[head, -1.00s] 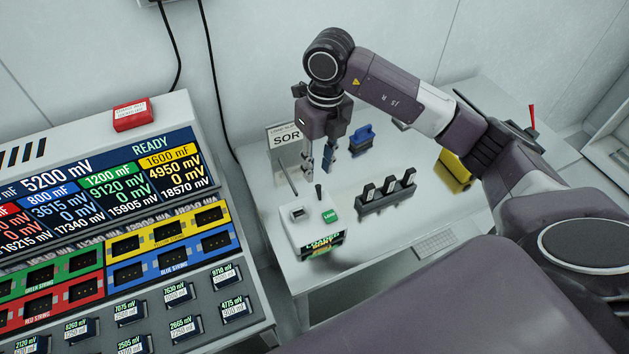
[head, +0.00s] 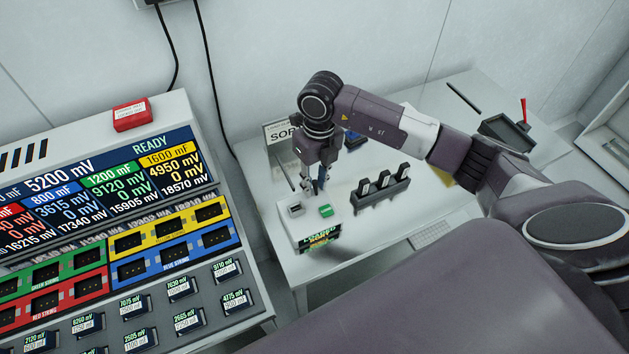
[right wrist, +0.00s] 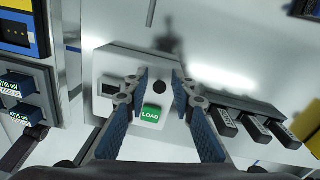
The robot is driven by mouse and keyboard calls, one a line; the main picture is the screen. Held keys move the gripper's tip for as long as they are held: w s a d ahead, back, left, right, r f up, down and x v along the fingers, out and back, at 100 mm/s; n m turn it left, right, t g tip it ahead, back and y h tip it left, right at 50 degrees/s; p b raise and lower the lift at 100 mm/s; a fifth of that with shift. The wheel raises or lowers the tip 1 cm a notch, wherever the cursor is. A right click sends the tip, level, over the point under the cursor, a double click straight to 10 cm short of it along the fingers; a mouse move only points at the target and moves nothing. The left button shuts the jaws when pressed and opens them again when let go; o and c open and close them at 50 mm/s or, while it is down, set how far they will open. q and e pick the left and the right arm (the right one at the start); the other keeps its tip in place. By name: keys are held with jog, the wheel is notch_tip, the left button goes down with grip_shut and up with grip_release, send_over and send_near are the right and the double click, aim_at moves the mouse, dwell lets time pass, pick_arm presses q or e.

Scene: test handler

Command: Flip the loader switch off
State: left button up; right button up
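The loader (head: 304,228) is a small white box on the side table, with a green LOAD button (head: 326,210), a dark slot (head: 295,208) and a lit front display (head: 318,239). In the right wrist view, the black round tip of the loader switch (right wrist: 159,87) shows between my fingertips. In the head view my gripper hides the switch. My right gripper (head: 314,187) is open and points down over the back of the loader, one finger on each side of the switch; it also shows in the right wrist view (right wrist: 160,76). I cannot tell whether it touches the switch. My left gripper is not in view.
A dark rack with several upright black pieces (head: 381,185) stands right of the loader. A sign (head: 282,131) and a thin rod stand behind it. A large console (head: 150,215) with a display and coloured sockets fills the left.

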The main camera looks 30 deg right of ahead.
grip_shut()
jog(key=shift+s+f+t+b, duration=0.15)
jog(key=shift+t+b, duration=0.35)
jog(key=shift+b, duration=0.45)
jog(key=t+b, duration=0.2)
jog(key=b, duration=0.2)
jog(key=s+t+b, duration=0.1)
jog(key=b, duration=0.4)
jog(key=t+b, duration=0.2)
jog(key=b, duration=0.3)
jog(key=shift+s+a+t, duration=0.1)
jog(key=shift+s+t, duration=0.2)
jog(key=shift+s, duration=0.05)
jog(key=shift+s+t+b, duration=0.1)
jog(key=shift+t+b, duration=0.2)
jog(key=shift+b, duration=0.55)
jog(key=shift+r, duration=0.2)
jog(key=shift+o, duration=1.1)
grip_release()
jog(key=shift+r, duration=0.1)
